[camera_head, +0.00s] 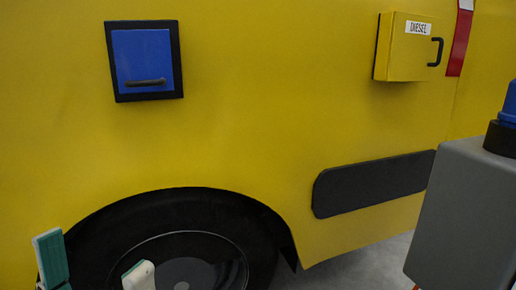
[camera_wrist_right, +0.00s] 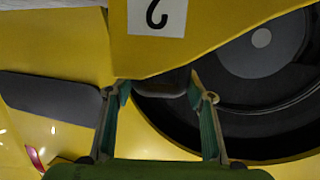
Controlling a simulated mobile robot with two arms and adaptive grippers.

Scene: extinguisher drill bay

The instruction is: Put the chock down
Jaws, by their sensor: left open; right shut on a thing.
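The chock (camera_wrist_right: 215,32) is a yellow block with a white label bearing a black 2, which shows upside down at the top of the right wrist view. My right gripper (camera_wrist_right: 160,95) is shut on it; its two green fingers reach up to either side of a dark part at the chock's near edge. The chock and right gripper are not visible in the head view. My left gripper (camera_head: 96,265) is at the bottom left of the head view, open and empty, with its fingers well apart in front of the wheel.
A yellow vehicle side fills the head view. Its dark wheel (camera_head: 185,262) sits in a black arch at lower left. A blue hatch (camera_head: 143,56), a yellow DIESEL box (camera_head: 404,55) and a dark panel (camera_head: 372,184) are on it. Grey floor (camera_head: 358,268) shows at lower right.

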